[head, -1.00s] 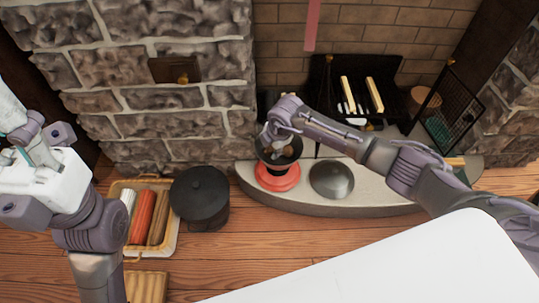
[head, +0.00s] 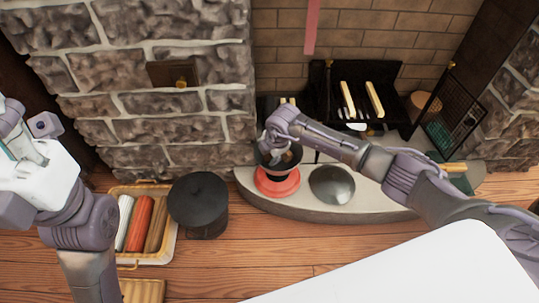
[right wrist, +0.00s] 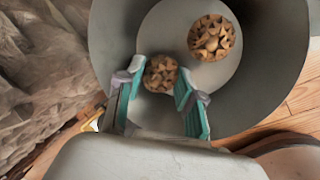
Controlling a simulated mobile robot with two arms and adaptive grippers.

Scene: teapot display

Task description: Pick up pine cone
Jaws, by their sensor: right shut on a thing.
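A brown pine cone (right wrist: 161,73) sits between the teal-padded fingers of my right gripper (right wrist: 160,90) in the right wrist view. The gripper is shut on it, inside a grey round pot (right wrist: 250,100). A second pine cone (right wrist: 211,37) lies on the pot's floor, up and right of the fingers. In the head view my right gripper (head: 277,143) reaches down into the dark pot, which has a red base (head: 277,184); it mostly hides the cones there. My left gripper (head: 18,140) is at the left edge, its fingers unclear.
The pot stands on a pale hearth ledge (head: 375,204) beside a dark metal dome (head: 332,184). A black lidded pot (head: 199,204) and a basket (head: 165,248) of rolls are on the floor to the left. A stone wall (head: 130,60) rises close behind.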

